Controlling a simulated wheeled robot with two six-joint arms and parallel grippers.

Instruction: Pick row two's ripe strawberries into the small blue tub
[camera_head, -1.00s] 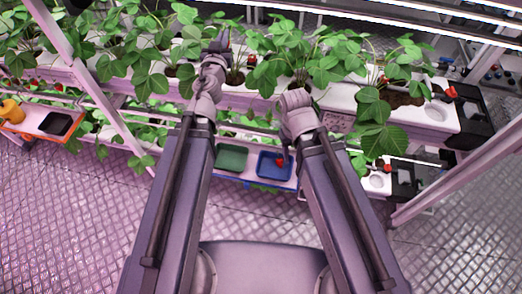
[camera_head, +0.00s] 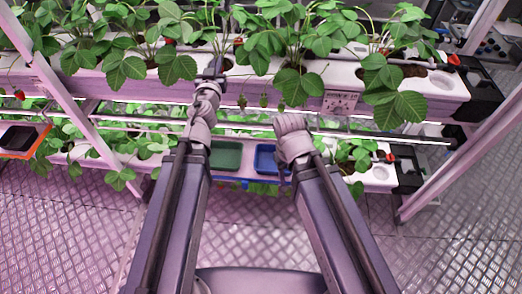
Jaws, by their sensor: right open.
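The small blue tub (camera_head: 265,159) sits on the low front ledge, partly covered by my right arm. My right gripper (camera_head: 283,165) is open by the tub's right side, its fingers mostly hidden behind my own wrist. My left gripper (camera_head: 217,64) is up at the front of the upper planter (camera_head: 325,78), among leaves; its jaws are too small to read. A red strawberry (camera_head: 238,42) shows just right of and above it, and another red one (camera_head: 168,41) to its left.
A green tub (camera_head: 226,155) stands left of the blue one. A lower planter row (camera_head: 376,178) runs beneath the upper one. Slanted posts (camera_head: 75,75) stand left and right (camera_head: 460,150). An orange-edged tray (camera_head: 40,137) is at far left. The floor in front is clear.

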